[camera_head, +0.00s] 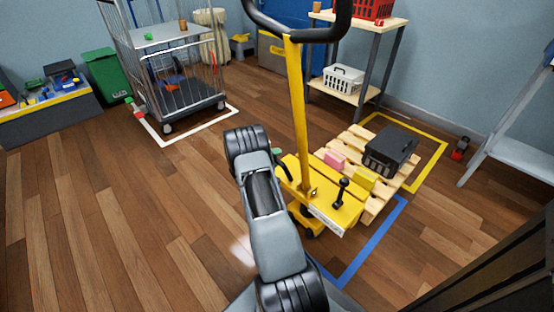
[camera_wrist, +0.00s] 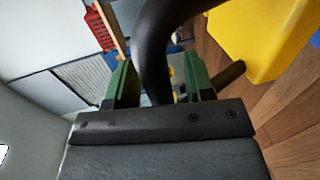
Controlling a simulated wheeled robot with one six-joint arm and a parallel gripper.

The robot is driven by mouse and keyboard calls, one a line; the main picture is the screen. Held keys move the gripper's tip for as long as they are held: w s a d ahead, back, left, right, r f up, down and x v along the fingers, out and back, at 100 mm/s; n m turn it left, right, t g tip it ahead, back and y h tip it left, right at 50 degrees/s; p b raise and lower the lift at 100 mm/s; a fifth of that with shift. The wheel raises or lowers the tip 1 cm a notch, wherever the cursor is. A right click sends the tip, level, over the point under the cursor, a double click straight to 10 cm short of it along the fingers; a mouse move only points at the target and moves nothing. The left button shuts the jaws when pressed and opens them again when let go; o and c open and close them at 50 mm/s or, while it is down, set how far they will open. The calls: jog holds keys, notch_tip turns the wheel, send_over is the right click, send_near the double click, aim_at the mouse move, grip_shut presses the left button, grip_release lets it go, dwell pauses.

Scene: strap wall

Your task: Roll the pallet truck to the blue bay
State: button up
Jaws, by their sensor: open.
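The yellow pallet truck (camera_head: 297,120) stands upright on the floor in the head view, with a black loop handle on its post and a small black lever on its body. Its forks are hidden by a wooden pallet (camera_head: 377,205). A blue floor outline (camera_head: 372,243), the blue bay, runs in front of and beside the truck, partly hidden. In the wrist view my gripper (camera_wrist: 158,85) is open, its green fingers on either side of a curved black bar (camera_wrist: 158,40). I cannot tell whether they touch it. In the head view my arm hides most of the gripper.
A dark box (camera_head: 391,150) and pink and yellow blocks lie on the pallet, which overlaps a yellow floor outline (camera_head: 437,165). A wire cage trolley (camera_head: 180,90) stands in a white outline. A shelf and a step ladder stand behind. The floor at left is clear.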

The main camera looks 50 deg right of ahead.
jog(key=shift+d+f, duration=0.1)
jog(key=shift+d, duration=0.35)
jog(key=shift+c, duration=0.3)
grip_shut()
